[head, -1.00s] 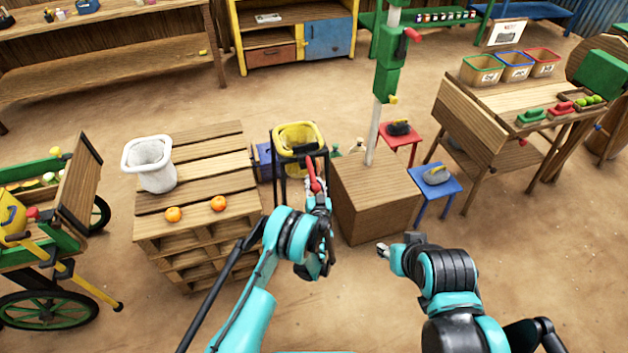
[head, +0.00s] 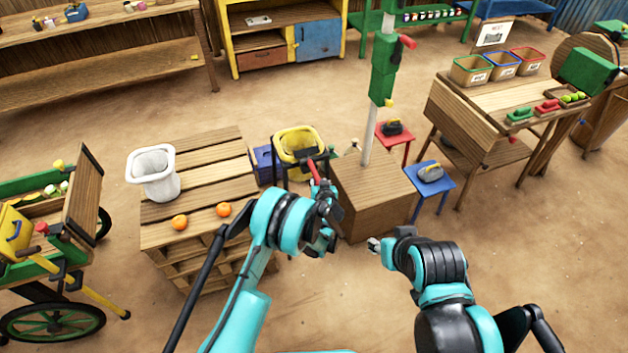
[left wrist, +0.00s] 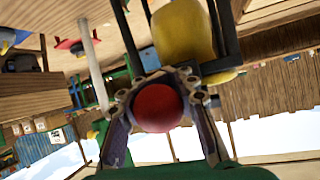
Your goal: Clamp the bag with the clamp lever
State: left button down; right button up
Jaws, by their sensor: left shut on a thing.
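The yellow bag (head: 291,137) hangs with its mouth open in a dark stand between the slatted pallet table and the wooden box. The red clamp lever (head: 313,168) sticks out at the front of the stand. My left gripper (head: 327,207) is at the lever, in front of the bag. In the left wrist view the lever's round red knob (left wrist: 160,107) sits between my two fingers, which are shut on it. The yellow bag (left wrist: 185,35) shows just beyond, between dark stand bars. My right gripper (head: 375,245) is in front of the wooden box, apart from everything; its fingers are too small to read.
The wooden box (head: 365,200) with a pole and green blocks stands right of the bag. The pallet table (head: 205,170) with a white bucket (head: 153,174) and two oranges stands left. A blue stool (head: 435,183) bears a grey weight. The near ground is free.

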pick_arm(q)
jog(key=r+g+p, duration=0.2)
jog(key=r, duration=0.1)
jog(key=shift+s+d+g+h, duration=0.2)
jog(key=shift+g+h, duration=0.1)
jog(key=shift+g, duration=0.1)
notch_tip(320, 180, up, 2)
jog(key=g+p, duration=0.1)
jog(key=g, duration=0.1)
jog(key=shift+w+n+g+h+p, duration=0.1)
jog(key=shift+n+g+h+p, duration=0.2)
jog(key=shift+w+r+g+h+p, duration=0.25)
jog(key=shift+r+g+h+p, duration=0.15)
jog(key=shift+r+g, duration=0.65)
jog(key=shift+w+a+r, duration=0.1)
jog(key=shift+w+r, duration=0.15)
jog(key=shift+r, duration=0.05)
jog(key=c, duration=1.1)
grip_release()
jog(key=shift+c, duration=0.2)
